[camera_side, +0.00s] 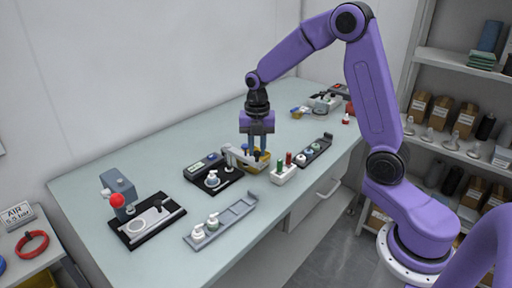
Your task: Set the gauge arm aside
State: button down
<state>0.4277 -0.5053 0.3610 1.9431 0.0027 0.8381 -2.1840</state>
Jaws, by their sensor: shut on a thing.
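The gauge arm (239,155) is a light grey bar reaching over the right side of a black fixture (212,190). My gripper (257,147) points straight down at the bar's far right end and is shut on it. The exact contact between fingers and bar is too small to make out. A white capped part (212,180) sits upright on the fixture, to the left of the bar. The gripper partly hides a yellow bin (261,165) behind and below the fingers.
A white block (284,174) with red and green pegs stands just right of the gripper. A dark tray (316,151) with round parts lies beyond it. A grey tray (238,215) with white caps lies in front. A press with a red knob (117,200) stands at left.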

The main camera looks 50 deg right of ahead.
jog(key=shift+d, duration=0.15)
jog(key=c, duration=1)
grip_release()
jog(key=shift+r, duration=0.1)
notch_tip(320, 180, up, 17)
jog(key=shift+r, duration=0.15)
jog(key=s+a+f+m, duration=0.3)
jog(key=s+a, duration=0.2)
jog(key=s, duration=0.2)
jog(key=s+a+f+m, duration=0.3)
jog(key=s+a+m, duration=0.15)
jog(key=s, duration=0.25)
jog(key=s+f+m, duration=0.2)
jog(key=s, duration=0.3)
jog(key=s+f+m, duration=0.2)
jog(key=s, duration=0.4)
jog(key=s+d+f+m, duration=0.1)
jog(key=s+f+m, duration=0.1)
jog(key=s, duration=0.3)
jog(key=shift+s+f, duration=0.15)
jog(key=shift+f, duration=0.3)
